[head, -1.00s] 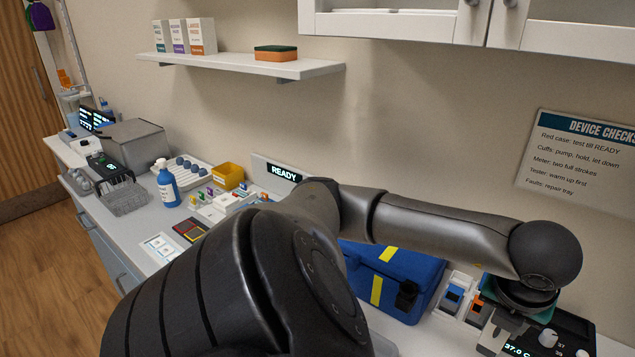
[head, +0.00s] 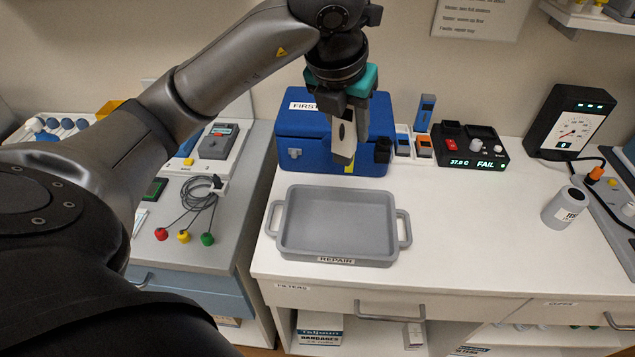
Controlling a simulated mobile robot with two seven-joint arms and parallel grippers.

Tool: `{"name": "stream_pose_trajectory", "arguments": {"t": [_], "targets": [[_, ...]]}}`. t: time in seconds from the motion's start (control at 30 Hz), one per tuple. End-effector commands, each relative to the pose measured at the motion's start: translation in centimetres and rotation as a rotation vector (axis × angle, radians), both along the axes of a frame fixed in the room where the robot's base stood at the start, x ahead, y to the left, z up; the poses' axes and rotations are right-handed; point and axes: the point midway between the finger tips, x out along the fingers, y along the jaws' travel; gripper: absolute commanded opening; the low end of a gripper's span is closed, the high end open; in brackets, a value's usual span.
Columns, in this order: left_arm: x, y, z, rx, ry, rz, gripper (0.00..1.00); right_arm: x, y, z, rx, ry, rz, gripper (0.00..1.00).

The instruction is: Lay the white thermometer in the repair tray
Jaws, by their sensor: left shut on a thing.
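My left gripper (head: 350,115) points down in front of the blue first-aid case, shut on the white thermometer (head: 343,148). The thermometer hangs tilted below the fingers, its upper part hidden by them. The repair tray (head: 335,222) is a grey, shallow, empty tray with a handle at each side and a REPAIR label on its front. It lies on the white counter. The thermometer is above and behind the tray in the picture, apart from it. My right gripper is not in view.
The blue case (head: 295,155) stands behind the tray. A grey cup (head: 565,207) stands at right. The counter right of the tray is clear.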

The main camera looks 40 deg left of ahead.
Motion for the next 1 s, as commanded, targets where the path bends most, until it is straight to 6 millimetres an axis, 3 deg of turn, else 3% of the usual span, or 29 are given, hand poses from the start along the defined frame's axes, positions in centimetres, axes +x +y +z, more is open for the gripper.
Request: {"name": "stream_pose_trajectory", "arguments": {"t": [0.5, 0.83, 1.0], "targets": [[-0.1, 0.0, -13.0, 0.001, 0.005, 0.0, 0.0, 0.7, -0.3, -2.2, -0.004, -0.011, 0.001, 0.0], [0.0, 0.0, -16.0, 0.001, 0.002, 0.0, 0.0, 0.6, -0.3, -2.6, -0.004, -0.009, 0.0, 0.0], [-0.1, 0.0, -18.7, 0.0, 0.005, 0.0, 0.0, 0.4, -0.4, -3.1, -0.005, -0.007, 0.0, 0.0]]}}
